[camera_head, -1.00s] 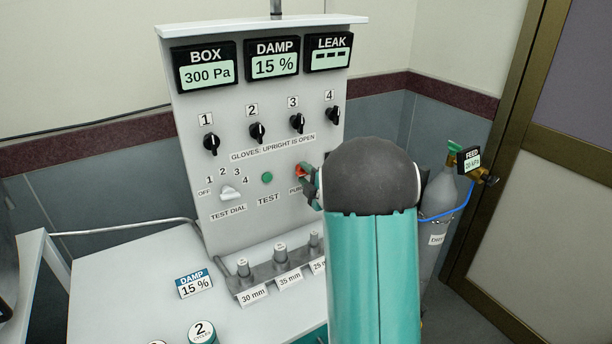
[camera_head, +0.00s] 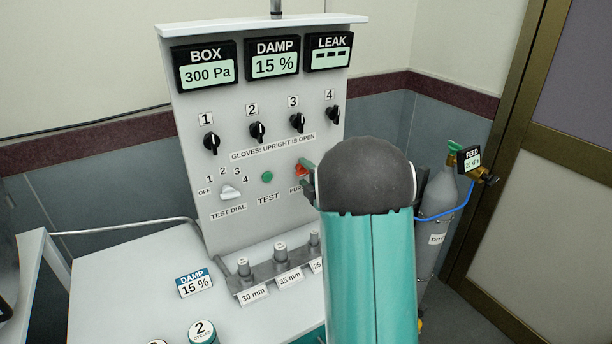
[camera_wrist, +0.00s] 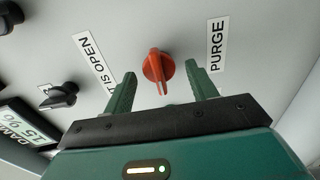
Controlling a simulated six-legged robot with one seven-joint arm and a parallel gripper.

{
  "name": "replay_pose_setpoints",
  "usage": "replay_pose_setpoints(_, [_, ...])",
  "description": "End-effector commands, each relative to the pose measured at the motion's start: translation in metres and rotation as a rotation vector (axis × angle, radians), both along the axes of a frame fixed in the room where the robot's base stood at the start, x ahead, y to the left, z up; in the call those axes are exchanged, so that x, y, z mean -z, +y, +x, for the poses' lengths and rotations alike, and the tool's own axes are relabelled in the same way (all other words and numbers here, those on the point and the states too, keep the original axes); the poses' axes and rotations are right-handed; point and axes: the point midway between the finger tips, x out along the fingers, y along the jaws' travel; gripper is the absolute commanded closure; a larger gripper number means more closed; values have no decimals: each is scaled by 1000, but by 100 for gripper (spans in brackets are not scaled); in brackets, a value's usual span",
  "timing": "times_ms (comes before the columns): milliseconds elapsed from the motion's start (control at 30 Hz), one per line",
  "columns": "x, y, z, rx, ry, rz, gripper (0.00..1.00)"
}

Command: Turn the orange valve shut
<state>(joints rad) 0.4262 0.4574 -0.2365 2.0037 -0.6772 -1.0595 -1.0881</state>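The orange valve (camera_wrist: 156,68) is a round knob with a raised grip bar, on the panel beside the PURGE label (camera_wrist: 217,45) in the wrist view. In the head view the orange valve (camera_head: 301,170) shows at the panel's right side, partly hidden by my arm. My gripper (camera_wrist: 161,84) is open, with one green finger on each side of the valve's near end. A gap shows between each finger and the knob. Whether the fingertips reach the knob's depth is hard to tell. In the head view my gripper is mostly hidden behind my arm.
Black glove knobs (camera_head: 297,123) line the panel (camera_head: 205,205) above the valve. A green test button (camera_head: 267,178) and white test dial (camera_head: 230,192) sit to its left. Posts (camera_head: 280,257) stand below. A gas cylinder (camera_head: 440,194) stands to the right.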

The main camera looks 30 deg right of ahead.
Motion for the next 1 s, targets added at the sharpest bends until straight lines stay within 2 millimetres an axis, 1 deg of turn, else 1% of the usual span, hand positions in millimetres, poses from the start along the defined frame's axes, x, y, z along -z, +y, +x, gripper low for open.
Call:
replay_pose_setpoints(233, [0,0,-3,0,0,0,43])
replay_pose_setpoints(367, [0,0,-17,1,0,1,43])
replay_pose_setpoints(467, [-1,1,-35,2,-1,1,43])
replay_pose_setpoints(700, [-1,5,-89,2,-1,1,43])
replay_pose_setpoints(800, [-1,6,-109,2,-1,0,43])
replay_pose_setpoints(900, [0,7,-124,2,0,0,43])
replay_pose_setpoints(1000, [-1,7,-134,2,-1,0,43])
